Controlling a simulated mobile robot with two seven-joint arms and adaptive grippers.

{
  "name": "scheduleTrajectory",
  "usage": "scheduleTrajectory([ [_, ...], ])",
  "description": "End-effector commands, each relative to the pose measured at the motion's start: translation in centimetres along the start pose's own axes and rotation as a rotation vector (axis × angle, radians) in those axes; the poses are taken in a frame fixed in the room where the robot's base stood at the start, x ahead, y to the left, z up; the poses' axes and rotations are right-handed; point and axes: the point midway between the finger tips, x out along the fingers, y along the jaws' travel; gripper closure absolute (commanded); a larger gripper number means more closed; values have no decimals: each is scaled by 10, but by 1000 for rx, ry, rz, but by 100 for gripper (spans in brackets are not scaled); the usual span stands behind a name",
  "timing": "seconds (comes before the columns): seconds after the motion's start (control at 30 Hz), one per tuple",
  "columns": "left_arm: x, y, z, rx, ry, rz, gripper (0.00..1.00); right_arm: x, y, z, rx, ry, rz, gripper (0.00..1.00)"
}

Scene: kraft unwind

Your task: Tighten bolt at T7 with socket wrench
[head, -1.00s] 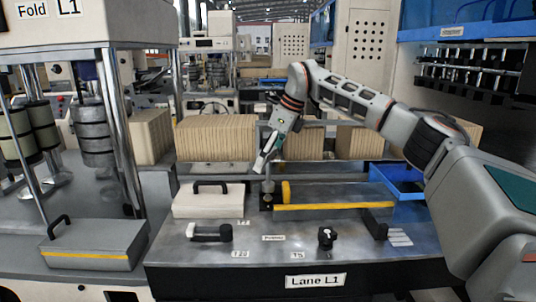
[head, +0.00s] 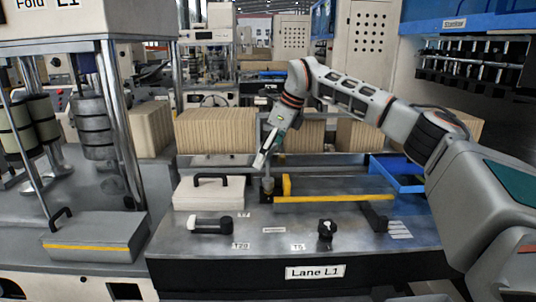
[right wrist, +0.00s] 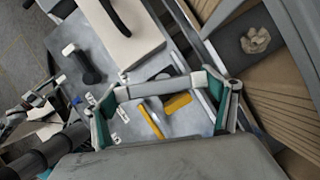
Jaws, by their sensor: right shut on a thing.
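My right gripper (head: 265,160) points down above the back of the Lane L1 bench (head: 165,245). It is shut on a grey part, probably the socket wrench (head: 268,183), which stands roughly upright beside a yellow block (head: 287,184). In the right wrist view the fingers (right wrist: 160,88) close in front of the bench, and the held part is hard to make out. The bolt at T7 and its label cannot be made out; the tool's lower end stands by a dark block. My left gripper is not in view.
A white case (head: 208,195) with a black handle stands left of the tool. A yellow bar (head: 335,198) and blue tray (head: 398,172) lie right. Cardboard stacks (head: 215,130) line the back.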

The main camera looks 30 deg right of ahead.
Motion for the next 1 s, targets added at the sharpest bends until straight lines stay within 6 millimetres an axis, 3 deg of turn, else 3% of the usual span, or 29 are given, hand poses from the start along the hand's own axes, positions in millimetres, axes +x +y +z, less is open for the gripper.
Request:
scheduleTrajectory([
  [1.0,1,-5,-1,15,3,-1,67,6,0,-3,0,-1,0,36],
])
